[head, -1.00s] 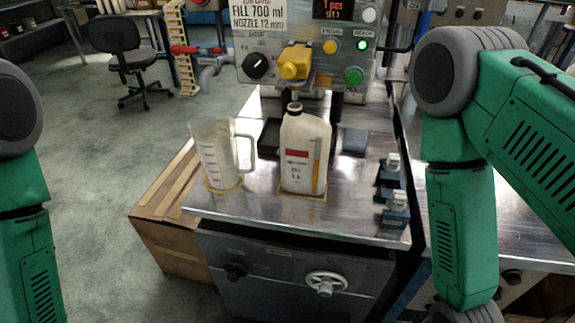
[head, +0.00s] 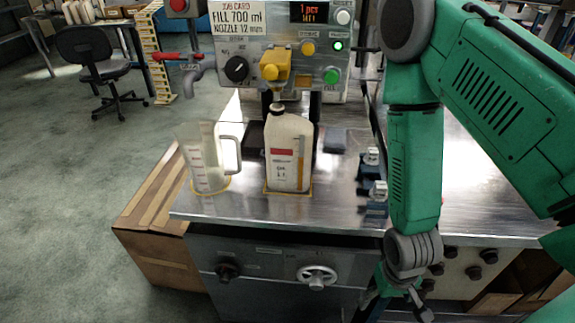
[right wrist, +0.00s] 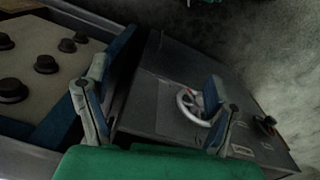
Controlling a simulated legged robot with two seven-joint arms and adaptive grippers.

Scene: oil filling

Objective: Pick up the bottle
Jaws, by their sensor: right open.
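The bottle (head: 288,152) is off-white with a dark cap and a red and orange label. It stands upright on the metal table, inside a yellow outline, below the yellow nozzle head (head: 275,68). My right gripper (head: 396,308) hangs low at the front of the table, right of and below the bottle, apart from it. In the right wrist view its two fingers (right wrist: 155,108) are spread with nothing between them. The bottle is not in the right wrist view. My left gripper is out of view.
A clear measuring jug (head: 207,160) stands left of the bottle. A handwheel (head: 317,276) sticks out of the cabinet front. A cardboard box (head: 150,225) stands at the left. The table's front strip is clear.

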